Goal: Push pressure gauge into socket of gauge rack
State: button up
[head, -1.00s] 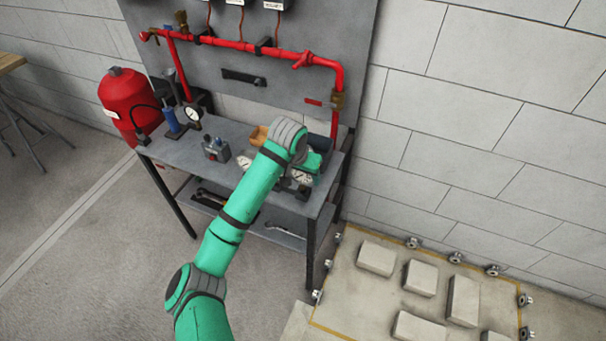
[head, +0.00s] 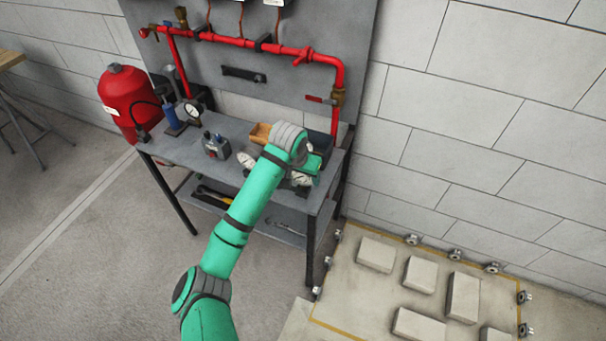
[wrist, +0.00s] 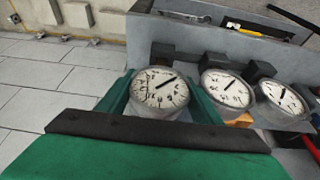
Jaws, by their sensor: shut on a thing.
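My gripper (wrist: 160,100) is shut on a round white-faced pressure gauge (wrist: 160,88), with a green finger on each side of it. Two more gauges, a middle one (wrist: 227,90) and a right one (wrist: 284,97), stand in a row to its right in the wrist view. Dark blocks of the gauge rack (wrist: 212,60) show behind them. The socket by the held gauge is hidden, so I cannot tell how far in it sits. In the head view my gripper (head: 312,168) is over the right part of the bench, partly behind my wrist.
The grey workbench (head: 185,150) also bears a small valve block (head: 215,146) and an orange-brown box (head: 260,134). A red pipe (head: 235,43) runs along the panel behind. A red tank (head: 128,98) stands left. Blocks lie on the floor at right.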

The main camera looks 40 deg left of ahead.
jog(key=shift+f, duration=0.75)
jog(key=o, duration=2)
jog(key=shift+r, duration=0.1)
jog(key=v, duration=1)
jog(key=shift+s+r, duration=0.2)
jog(key=shift+r, duration=0.1)
jog(key=shift+d, duration=0.1)
